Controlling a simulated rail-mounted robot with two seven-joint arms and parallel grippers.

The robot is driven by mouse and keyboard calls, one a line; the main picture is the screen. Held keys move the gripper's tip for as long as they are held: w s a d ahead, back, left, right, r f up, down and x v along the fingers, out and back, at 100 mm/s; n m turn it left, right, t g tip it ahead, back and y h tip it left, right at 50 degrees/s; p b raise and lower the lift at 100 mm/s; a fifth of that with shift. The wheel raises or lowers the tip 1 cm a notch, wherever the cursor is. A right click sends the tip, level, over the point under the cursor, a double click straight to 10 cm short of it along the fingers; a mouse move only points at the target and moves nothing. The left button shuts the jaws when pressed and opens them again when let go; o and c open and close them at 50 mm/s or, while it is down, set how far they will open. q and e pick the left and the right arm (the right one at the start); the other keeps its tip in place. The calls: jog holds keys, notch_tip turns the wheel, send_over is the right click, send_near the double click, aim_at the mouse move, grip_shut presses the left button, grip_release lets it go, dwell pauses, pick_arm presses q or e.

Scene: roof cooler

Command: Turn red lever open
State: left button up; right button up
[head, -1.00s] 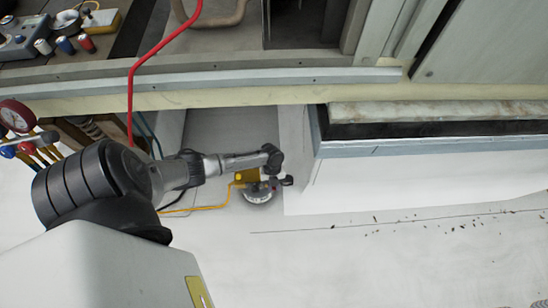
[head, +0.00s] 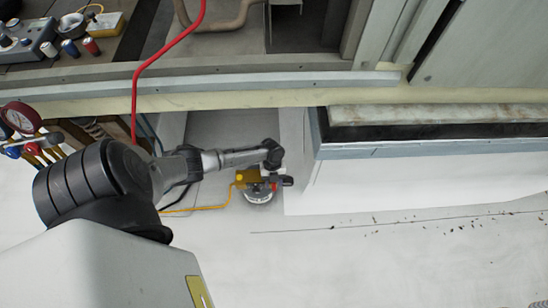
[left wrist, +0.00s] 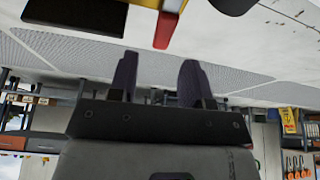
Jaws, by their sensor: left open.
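The red lever (left wrist: 165,28) shows at the top of the left wrist view, attached to a yellow body that runs off the top edge. In the head view it is a small red patch (head: 272,187) beside a yellow block (head: 247,176), above a round silver base (head: 259,197). My left gripper (left wrist: 158,72) is open and empty, its two dark fingers apart. The lever appears past the fingertips, roughly in line with the gap; I see no contact. In the head view my arm's end partly hides the yellow block. My right gripper is not in view.
An orange cable (head: 195,208) runs left from the yellow block. A raised blue-edged curb (head: 400,148) stands to the right.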

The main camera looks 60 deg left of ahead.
pick_arm(q)
jog(key=p+v, duration=0.3)
jog(key=v, duration=0.7)
jog(key=shift+a+r+p, duration=0.2)
jog(key=shift+r+p, duration=0.15)
